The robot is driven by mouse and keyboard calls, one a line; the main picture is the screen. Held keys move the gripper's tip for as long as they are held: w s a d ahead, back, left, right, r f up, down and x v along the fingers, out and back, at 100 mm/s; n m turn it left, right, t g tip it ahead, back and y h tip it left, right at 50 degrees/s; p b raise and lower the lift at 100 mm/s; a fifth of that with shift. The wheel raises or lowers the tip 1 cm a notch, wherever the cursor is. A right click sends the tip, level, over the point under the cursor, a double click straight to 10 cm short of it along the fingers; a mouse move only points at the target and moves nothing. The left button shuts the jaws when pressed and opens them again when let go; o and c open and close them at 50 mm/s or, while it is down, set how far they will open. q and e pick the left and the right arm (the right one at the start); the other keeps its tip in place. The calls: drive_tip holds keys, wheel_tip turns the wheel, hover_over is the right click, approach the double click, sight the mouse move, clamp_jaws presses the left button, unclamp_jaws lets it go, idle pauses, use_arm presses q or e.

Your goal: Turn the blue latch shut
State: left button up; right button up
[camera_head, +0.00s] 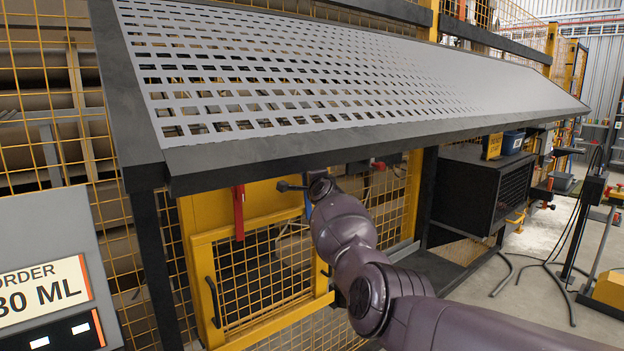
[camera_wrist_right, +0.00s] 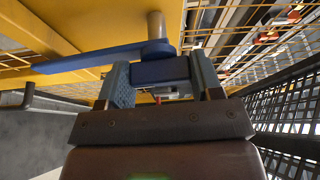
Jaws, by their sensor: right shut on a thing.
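The blue latch (camera_wrist_right: 95,58) shows in the right wrist view as a flat bar under a grey post (camera_wrist_right: 157,27), beside a yellow frame part. The bar extends to the left from the post. My right gripper (camera_wrist_right: 160,72) has its two fingers on either side of a blue block just below the post, and is shut on this part of the latch. In the head view my right arm reaches in from the lower right. A narrow blue strip (camera_head: 308,203), likely the latch, shows beside the wrist. The fingers are hidden there. My left gripper is not in view.
A perforated grey sloping panel (camera_head: 420,85) overhangs the wrist. A black box (camera_head: 470,195) stands to the right. A dark mesh wall (camera_wrist_right: 290,115) flanks the gripper.

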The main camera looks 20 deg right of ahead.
drive_tip(key=shift+m, duration=0.5)
idle(0.4)
drive_tip(key=o, duration=1.3)
drive_tip(key=shift+p, duration=0.3)
